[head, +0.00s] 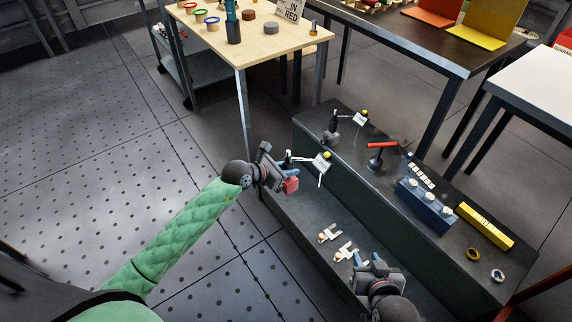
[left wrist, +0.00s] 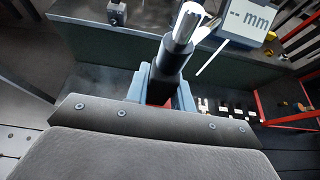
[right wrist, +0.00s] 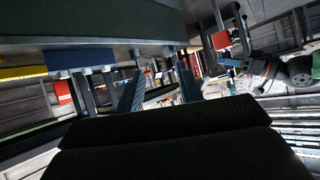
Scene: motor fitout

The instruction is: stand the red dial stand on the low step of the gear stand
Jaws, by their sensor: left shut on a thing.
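My left gripper (head: 277,172) is shut on the red dial stand. Its red base (head: 291,185) shows at the jaws, with its white display card (head: 322,162) to the right. In the left wrist view the dial stand's dark post with a silver top (left wrist: 178,50) rises between the fingers, and the display (left wrist: 248,20) reads "-- mm". The dark gear stand has a low step (head: 310,210) in front and a higher step behind. The dial stand appears over the far end of the low step; whether it touches is unclear. My right gripper (head: 372,266) is open and empty near the low step's near end.
Small white pieces (head: 329,235) lie on the low step between the grippers. The high step carries another dial stand (head: 332,132), a red-topped tool (head: 382,146), a blue block (head: 426,206), a yellow bar (head: 485,226) and rings. A wooden table (head: 260,45) stands behind.

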